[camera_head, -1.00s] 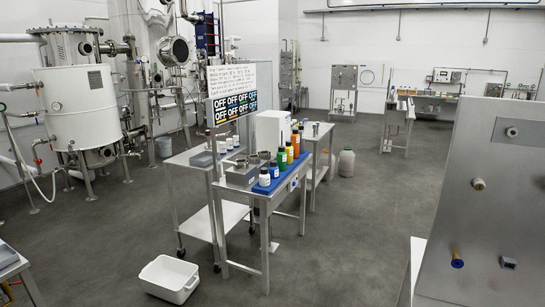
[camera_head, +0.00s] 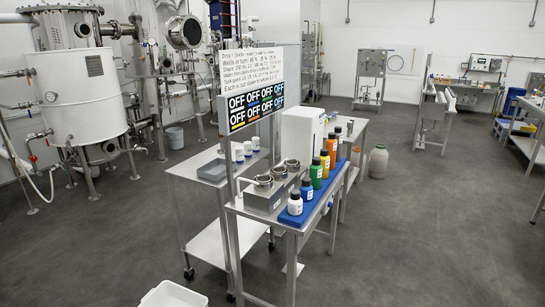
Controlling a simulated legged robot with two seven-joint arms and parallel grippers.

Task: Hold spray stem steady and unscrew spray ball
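I cannot make out a spray stem or a spray ball in the head view. Neither of my grippers shows in it. A white evaporator tank (camera_head: 80,98) with pipes and legs stands at the left. A steel bench (camera_head: 291,229) in the middle bears a blue mat with several bottles, among them a green bottle (camera_head: 316,173) and an orange bottle (camera_head: 331,150).
A sign board (camera_head: 256,103) reading OFF stands over the bench. A white tub (camera_head: 172,295) is on the floor in front. A grey container (camera_head: 378,162) stands behind the bench. Open floor (camera_head: 430,235) lies to the right, with a table edge (camera_head: 530,150) at the far right.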

